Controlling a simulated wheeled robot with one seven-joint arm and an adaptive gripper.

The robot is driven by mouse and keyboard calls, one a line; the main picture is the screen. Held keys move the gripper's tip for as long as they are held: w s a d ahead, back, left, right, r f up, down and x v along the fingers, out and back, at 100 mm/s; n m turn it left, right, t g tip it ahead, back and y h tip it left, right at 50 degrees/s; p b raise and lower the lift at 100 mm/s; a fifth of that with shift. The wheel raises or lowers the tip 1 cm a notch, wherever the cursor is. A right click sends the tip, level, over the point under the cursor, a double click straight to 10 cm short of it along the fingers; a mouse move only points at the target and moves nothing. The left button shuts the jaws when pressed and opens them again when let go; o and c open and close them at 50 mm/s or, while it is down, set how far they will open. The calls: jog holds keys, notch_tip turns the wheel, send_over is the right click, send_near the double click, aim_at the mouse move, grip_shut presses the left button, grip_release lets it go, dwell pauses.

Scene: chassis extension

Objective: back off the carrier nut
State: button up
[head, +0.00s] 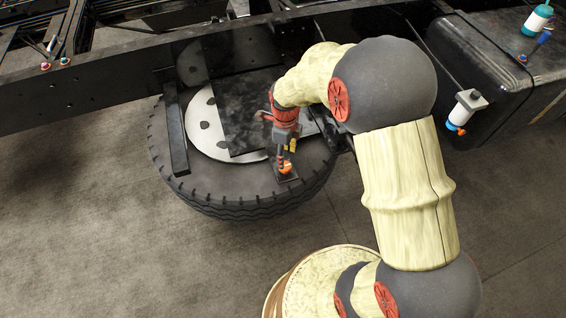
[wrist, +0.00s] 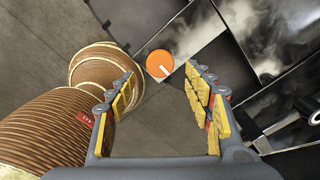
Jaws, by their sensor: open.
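The carrier nut appears as a round orange cap with a white line on its face. In the wrist view the nut (wrist: 158,63) lies just beyond and between my fingertips, and the line points to the lower right. In the head view the orange nut (head: 286,167) shows at the front of the spare wheel, on a small dark plate. My gripper (head: 285,155) hangs over it from above. In the wrist view my gripper (wrist: 163,77) has its yellow-padded fingers apart with nothing between them. I cannot tell whether a finger touches the nut.
The spare wheel's tyre (head: 240,200) lies flat under the chassis rail (head: 85,98). A dark square plate (head: 245,115) covers part of its pale rim. A black tank (head: 490,65) and a white fitting with a blue and orange end (head: 465,108) are at the right. Open floor (head: 90,230) is at the left.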

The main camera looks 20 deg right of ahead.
aim_at(285, 169)
jog(key=shift+w+f+m, duration=0.1)
jog(key=shift+m, duration=0.4)
jog(key=shift+f, duration=0.2)
notch_tip(285, 169, down, 7)
jog(key=b, duration=0.3)
jog(key=shift+f, duration=0.15)
jog(key=shift+c, duration=0.6)
jog(key=c, duration=1)
